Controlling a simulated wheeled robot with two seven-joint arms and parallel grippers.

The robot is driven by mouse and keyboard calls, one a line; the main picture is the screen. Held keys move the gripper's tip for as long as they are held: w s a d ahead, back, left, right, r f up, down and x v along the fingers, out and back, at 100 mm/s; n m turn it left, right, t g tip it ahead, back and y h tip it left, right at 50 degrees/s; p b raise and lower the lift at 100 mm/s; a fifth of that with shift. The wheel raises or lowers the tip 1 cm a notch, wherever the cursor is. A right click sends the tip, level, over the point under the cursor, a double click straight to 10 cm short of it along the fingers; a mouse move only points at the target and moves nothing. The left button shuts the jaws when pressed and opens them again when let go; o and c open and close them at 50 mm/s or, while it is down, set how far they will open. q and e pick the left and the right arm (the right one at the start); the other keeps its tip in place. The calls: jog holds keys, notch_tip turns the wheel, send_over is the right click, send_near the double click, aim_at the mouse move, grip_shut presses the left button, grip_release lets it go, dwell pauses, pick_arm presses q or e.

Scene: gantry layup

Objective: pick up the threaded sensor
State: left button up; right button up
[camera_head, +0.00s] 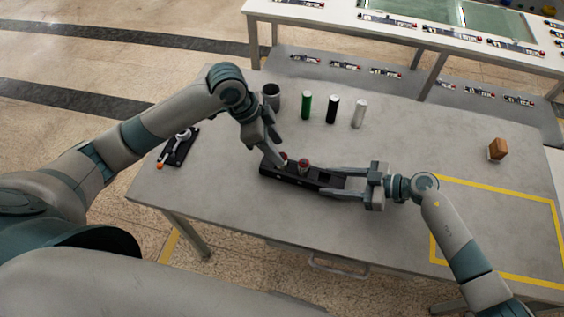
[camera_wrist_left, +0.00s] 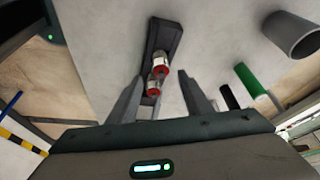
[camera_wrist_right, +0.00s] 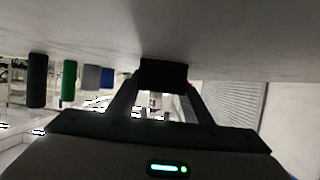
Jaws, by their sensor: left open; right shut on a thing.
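A black rack (camera_head: 318,179) lies on the grey table and holds two red-and-silver threaded sensors, one nearer its middle (camera_head: 304,165) and one near its left end (camera_head: 283,157). My left gripper (camera_head: 277,156) is open at the rack's left end. In the left wrist view the rack (camera_wrist_left: 167,34) runs away from me, and the nearer sensor (camera_wrist_left: 153,88) appears between the open fingers (camera_wrist_left: 160,76); contact cannot be told. My right gripper (camera_head: 335,180) is shut on the rack's right end, which fills the space between its fingers in the right wrist view (camera_wrist_right: 163,73).
A dark grey cup (camera_head: 271,97) and green (camera_head: 306,106), black (camera_head: 332,109) and white (camera_head: 359,113) cylinders stand behind the rack. A black tool holder (camera_head: 179,147) lies at left. A brown block (camera_head: 498,149) stands at right near the mostly clear yellow-taped area (camera_head: 493,189).

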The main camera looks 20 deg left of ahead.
aim_at(282, 155)
pick_arm(q)
jog(key=shift+x, duration=2.6)
jog(key=shift+a, duration=0.15)
grip_shut()
